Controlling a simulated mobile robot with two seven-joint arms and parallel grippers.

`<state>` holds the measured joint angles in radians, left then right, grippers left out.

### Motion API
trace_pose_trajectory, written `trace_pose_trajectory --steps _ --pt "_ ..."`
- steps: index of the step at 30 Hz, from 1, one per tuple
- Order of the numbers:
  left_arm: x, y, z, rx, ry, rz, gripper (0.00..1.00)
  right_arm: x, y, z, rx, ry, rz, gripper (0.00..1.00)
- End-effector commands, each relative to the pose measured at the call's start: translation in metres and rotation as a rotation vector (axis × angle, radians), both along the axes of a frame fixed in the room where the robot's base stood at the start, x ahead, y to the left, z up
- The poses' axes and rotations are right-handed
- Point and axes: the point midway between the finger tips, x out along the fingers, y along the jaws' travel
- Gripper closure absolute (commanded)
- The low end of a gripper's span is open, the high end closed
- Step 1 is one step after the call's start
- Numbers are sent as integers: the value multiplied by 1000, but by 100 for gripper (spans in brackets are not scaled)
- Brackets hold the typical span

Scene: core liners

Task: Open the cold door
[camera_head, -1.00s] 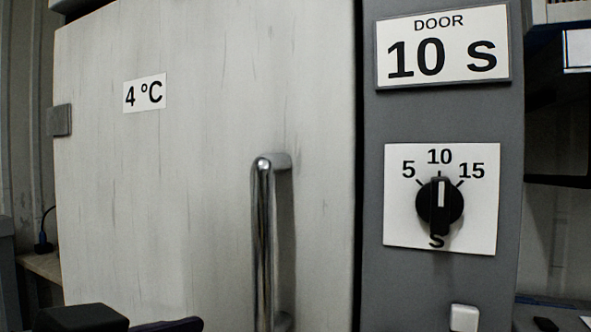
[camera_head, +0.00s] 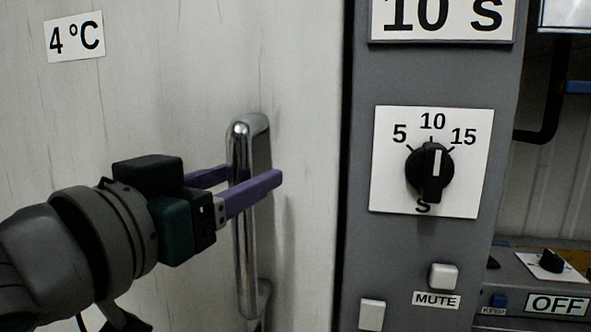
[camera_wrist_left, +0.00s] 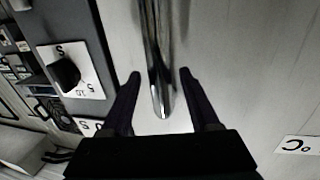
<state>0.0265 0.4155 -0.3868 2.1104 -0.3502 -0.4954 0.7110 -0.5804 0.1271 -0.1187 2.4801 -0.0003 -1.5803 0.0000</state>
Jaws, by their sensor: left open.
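The cold door (camera_head: 120,110) is a pale panel with a 4 °C label, and it looks shut against the grey frame. Its chrome handle (camera_head: 243,215) is a vertical bar near the door's right edge. My left gripper (camera_head: 236,184) is open, with its purple fingers on either side of the upper part of the bar. In the left wrist view the handle (camera_wrist_left: 157,70) runs between the two dark fingers (camera_wrist_left: 160,78), with a gap on each side. My right gripper is not in view.
On the grey frame right of the door are a black dial (camera_head: 430,172) marked 5, 10, 15, a white MUTE button (camera_head: 443,277) and another white button (camera_head: 372,315). A panel with an OFF label (camera_head: 557,304) is at the lower right.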

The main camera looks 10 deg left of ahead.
Motion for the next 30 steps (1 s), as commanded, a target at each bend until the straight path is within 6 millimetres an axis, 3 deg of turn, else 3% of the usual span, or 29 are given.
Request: trace_pose_trajectory --steps 11,27,30 --pt "7 -2 0 0 1 0 38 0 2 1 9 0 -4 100" --pt "6 -2 0 0 1 0 98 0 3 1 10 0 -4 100" --pt "6 -2 0 0 1 -1 100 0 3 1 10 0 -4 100"
